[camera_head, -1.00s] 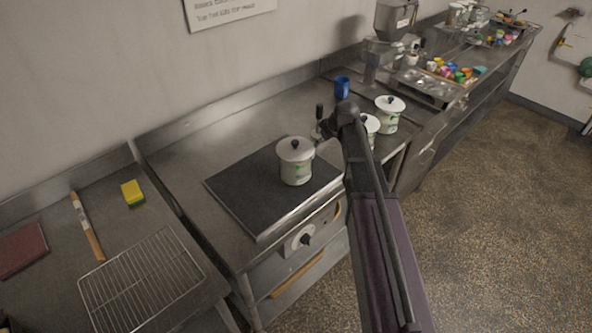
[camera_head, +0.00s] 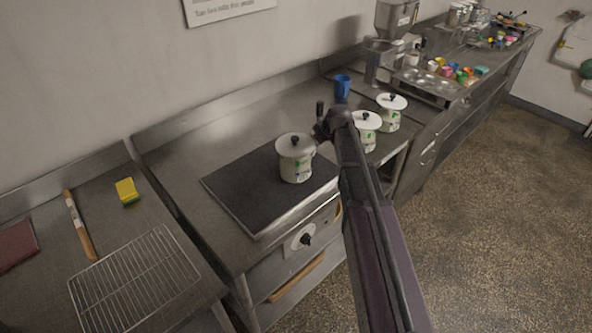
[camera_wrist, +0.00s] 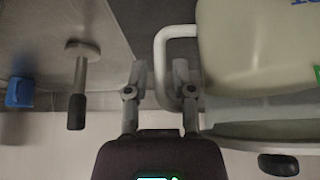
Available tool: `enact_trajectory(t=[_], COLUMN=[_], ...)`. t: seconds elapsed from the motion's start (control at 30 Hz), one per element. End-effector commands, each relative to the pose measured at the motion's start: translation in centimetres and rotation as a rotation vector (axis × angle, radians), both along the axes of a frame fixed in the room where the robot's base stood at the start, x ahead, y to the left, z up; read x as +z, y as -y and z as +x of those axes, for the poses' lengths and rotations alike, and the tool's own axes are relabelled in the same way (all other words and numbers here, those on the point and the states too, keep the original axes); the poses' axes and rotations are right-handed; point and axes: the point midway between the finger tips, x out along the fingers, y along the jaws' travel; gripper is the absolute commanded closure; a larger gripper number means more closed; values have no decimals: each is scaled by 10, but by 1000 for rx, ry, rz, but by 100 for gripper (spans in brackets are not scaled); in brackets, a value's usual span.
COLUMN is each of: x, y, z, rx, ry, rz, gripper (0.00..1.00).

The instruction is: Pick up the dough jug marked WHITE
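A pale lidded jug (camera_head: 296,168) with a black knob stands upright on the dark hotplate (camera_head: 246,194). Two similar jugs, one nearer (camera_head: 367,139) and one farther (camera_head: 391,118), stand to the right, behind my arm. Their label words are too small to read. My gripper (camera_head: 322,132) is beside the hotplate jug's right side, partly hidden by my wrist. In the wrist view my gripper (camera_wrist: 160,78) is open, with the jug's white handle (camera_wrist: 160,62) between its fingers. The jug body (camera_wrist: 255,45) shows part of a blue letter and a green mark.
A small upright black-handled tool (camera_head: 320,110) stands just behind my gripper. A blue cup (camera_head: 342,87) is farther back.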

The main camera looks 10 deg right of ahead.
Motion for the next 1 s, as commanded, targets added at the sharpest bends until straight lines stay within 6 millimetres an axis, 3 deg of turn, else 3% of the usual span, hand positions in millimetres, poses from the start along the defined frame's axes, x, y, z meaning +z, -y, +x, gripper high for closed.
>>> enact_trajectory(t=[0.63,0.73,0.77,1.0], x=[-2,-2,-2,-1], y=[-1,-1,-1,-1], z=[1,1,1,1], rx=[0,0,0,0], ry=[0,0,0,0], rz=[0,0,0,2], gripper=[67,97,100,100])
